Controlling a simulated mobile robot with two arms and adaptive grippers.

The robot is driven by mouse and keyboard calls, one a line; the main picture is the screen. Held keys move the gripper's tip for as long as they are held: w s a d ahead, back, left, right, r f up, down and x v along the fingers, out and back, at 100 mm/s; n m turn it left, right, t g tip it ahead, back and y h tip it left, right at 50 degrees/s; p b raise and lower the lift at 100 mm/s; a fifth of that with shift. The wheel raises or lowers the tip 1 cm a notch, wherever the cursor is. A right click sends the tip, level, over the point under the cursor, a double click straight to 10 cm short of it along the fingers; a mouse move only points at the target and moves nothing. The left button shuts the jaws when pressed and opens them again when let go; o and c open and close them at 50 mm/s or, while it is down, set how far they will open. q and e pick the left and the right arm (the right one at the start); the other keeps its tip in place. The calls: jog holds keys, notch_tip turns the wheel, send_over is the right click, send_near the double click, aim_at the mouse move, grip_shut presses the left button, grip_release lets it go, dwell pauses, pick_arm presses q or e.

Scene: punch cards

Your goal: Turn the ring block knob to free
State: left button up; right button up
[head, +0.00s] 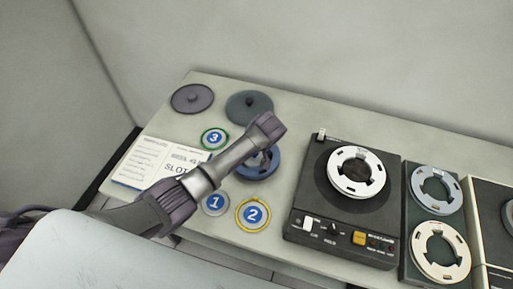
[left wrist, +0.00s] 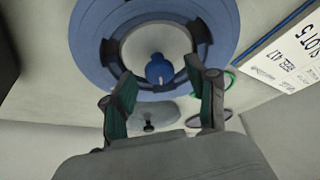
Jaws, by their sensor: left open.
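The ring block (head: 262,173) is a blue disc on the left part of the bench, partly hidden under my left gripper in the head view. In the left wrist view the blue ring (left wrist: 90,40) surrounds a pale centre with a small blue knob (left wrist: 158,70) that has a thin light mark on its edge. My left gripper (left wrist: 160,73) is open, with its two green-padded fingers on either side of the knob and a gap on each side. In the head view my left gripper (head: 259,158) points down over the ring block. My right gripper is not in view.
Numbered discs 1 (head: 215,203), 2 (head: 253,214) and 3 (head: 213,139) lie close by. Two dark knobbed discs (head: 192,98) (head: 249,107) sit behind. Printed sheets (head: 150,165) lie left. A reel machine (head: 320,190) and a panel with two reels (head: 420,215) stand right.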

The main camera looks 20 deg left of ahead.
pick_arm(q)
jog(key=v, duration=1.2)
jog(key=shift+f, duration=0.15)
